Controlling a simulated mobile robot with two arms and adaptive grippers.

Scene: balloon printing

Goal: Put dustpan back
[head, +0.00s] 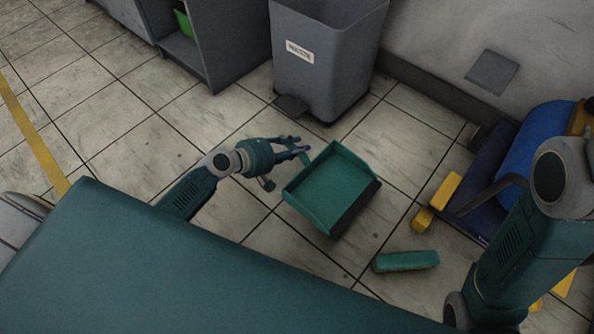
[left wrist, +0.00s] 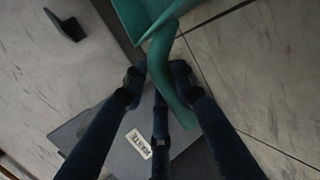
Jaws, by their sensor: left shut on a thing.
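The teal dustpan (head: 331,188) has a dark front lip and is in front of the grey waste bin in the head view. My left gripper (head: 299,153) is shut on the dustpan's handle, at the pan's upper left. In the left wrist view the green handle (left wrist: 166,62) runs between the fingers of my left gripper (left wrist: 159,80), with part of the pan at the top edge. I cannot tell how high the pan is above the floor. My right arm shows at the right, but its gripper is out of view.
The waste bin (head: 322,62) with a pedal stands by the wall. A grey cabinet (head: 232,45) at upper left has a green item (head: 184,23) on its shelf. A teal brush-like piece (head: 405,261) lies on the tiles. A blue and yellow machine (head: 535,150) stands at right.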

